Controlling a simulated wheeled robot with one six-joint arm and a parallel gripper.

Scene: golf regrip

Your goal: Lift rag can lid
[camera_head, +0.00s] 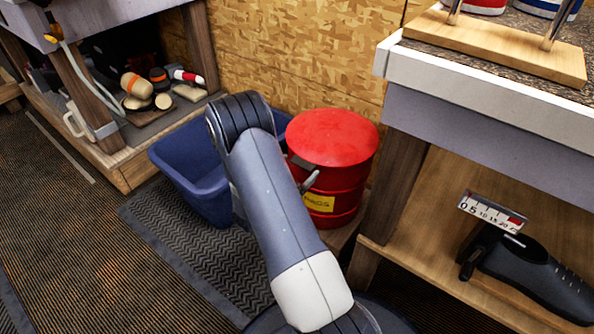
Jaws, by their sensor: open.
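The red rag can (337,202) stands upright behind my arm, with a yellow label reading "RAGS" on its side. Its round red lid (333,136) lies on top and looks closed. My arm crosses in front of the can's left side. My gripper (305,172) is mostly hidden behind the arm. What seem to be its fingertips, one dark and one light grey, show at the lid's left front edge. They look apart, with nothing seen between them. I cannot tell whether they touch the lid or the can.
A blue bin (190,182) stands left of the can, partly behind my arm. A workbench (480,105) with a lower shelf holding a dark shoe-like device (535,272) is close on the right. A left shelf (150,155) holds several tools. A dark mat (190,240) covers the floor.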

